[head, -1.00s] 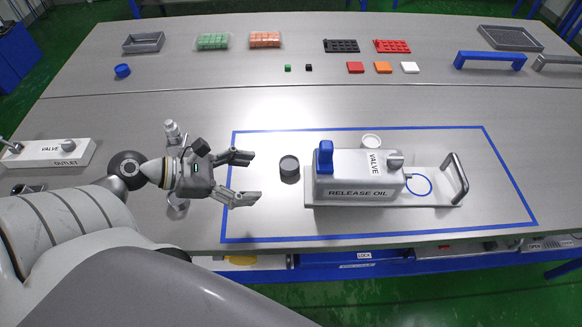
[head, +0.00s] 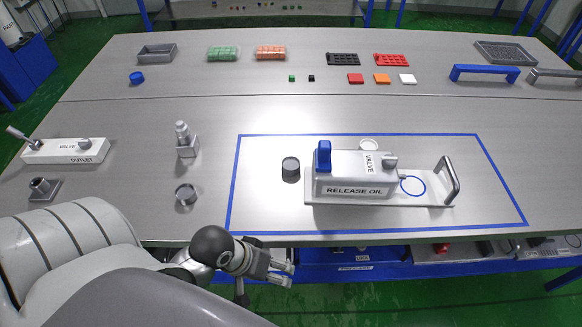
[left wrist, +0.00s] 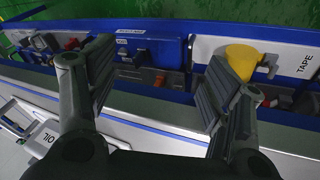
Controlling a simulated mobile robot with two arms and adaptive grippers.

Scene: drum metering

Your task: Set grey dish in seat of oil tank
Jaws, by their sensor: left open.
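The oil tank (head: 352,172), a pale box marked RELEASE OIL with a blue lever, stands inside the blue rectangle. A blue ring (head: 413,186) marks its base plate near the handle. A small grey round dish (head: 186,194) sits on the table at left, outside the rectangle. A darker grey round cup (head: 290,169) stands just left of the tank. I cannot tell for sure which is meant. My left gripper (head: 285,273) is open and empty, low in front of the table's front edge, apart from both. Its spread fingers show in the left wrist view (left wrist: 155,95). My right gripper is not in view.
Trays and coloured blocks line the back. Under the front edge is blue shelving with a yellow roll (left wrist: 243,60).

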